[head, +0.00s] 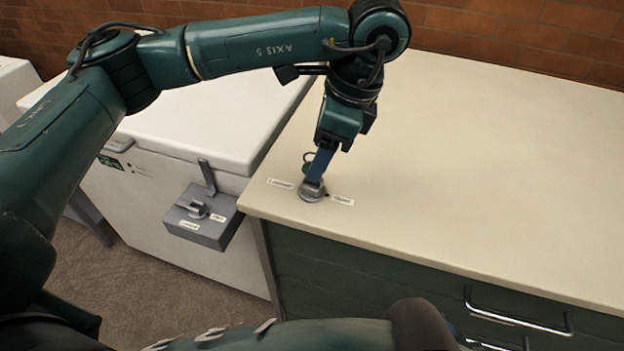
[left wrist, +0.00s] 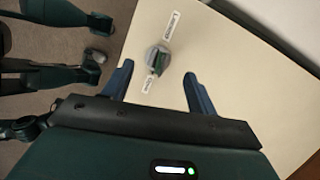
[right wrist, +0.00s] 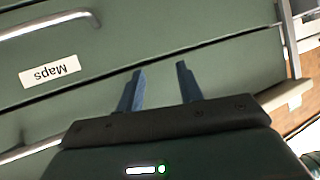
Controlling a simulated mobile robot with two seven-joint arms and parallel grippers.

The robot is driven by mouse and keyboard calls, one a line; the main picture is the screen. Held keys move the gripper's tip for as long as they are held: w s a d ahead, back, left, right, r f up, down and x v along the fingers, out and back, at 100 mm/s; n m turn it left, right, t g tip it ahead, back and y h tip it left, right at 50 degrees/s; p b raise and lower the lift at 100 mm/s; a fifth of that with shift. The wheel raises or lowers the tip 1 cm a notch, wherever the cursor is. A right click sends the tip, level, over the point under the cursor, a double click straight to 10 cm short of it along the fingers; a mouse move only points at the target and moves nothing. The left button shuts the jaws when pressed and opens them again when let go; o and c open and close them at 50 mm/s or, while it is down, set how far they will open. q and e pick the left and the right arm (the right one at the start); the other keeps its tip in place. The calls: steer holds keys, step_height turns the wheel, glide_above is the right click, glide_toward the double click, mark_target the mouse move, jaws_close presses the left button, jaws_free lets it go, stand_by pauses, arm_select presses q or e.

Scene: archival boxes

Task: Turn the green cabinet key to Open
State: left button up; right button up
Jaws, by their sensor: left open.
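The green key (head: 307,164) stands in a round grey lock (head: 312,192) on the cream cabinet top, near its front left corner. A white label lies on either side of the lock. In the left wrist view the key (left wrist: 160,65) shows on the grey lock, with the Open label (left wrist: 148,83) just below. My left gripper (head: 319,172) points down at the key. My right gripper (right wrist: 160,68) is open and empty before the green drawers.
A white chest (head: 160,190) with a grey latch box (head: 203,215) stands left of the cabinet. A drawer handle (head: 517,312) sticks out of the cabinet front. The cabinet top is clear to the right.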

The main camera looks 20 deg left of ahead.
arm_select(q)
steer(key=p+v, duration=0.4)
steer(key=v, duration=0.2)
arm_select(e)
steer(key=shift+s+d+r+n+g, duration=0.15)
steer(key=shift+d+r+n, duration=0.05)
steer(key=shift+r, duration=0.25)
steer(key=shift+s+d+r+n+g, duration=0.15)
steer(key=shift+r+n, duration=0.05)
steer(key=shift+r, duration=0.25)
steer(key=shift+w+r, duration=0.1)
steer(key=shift+r, duration=0.1)
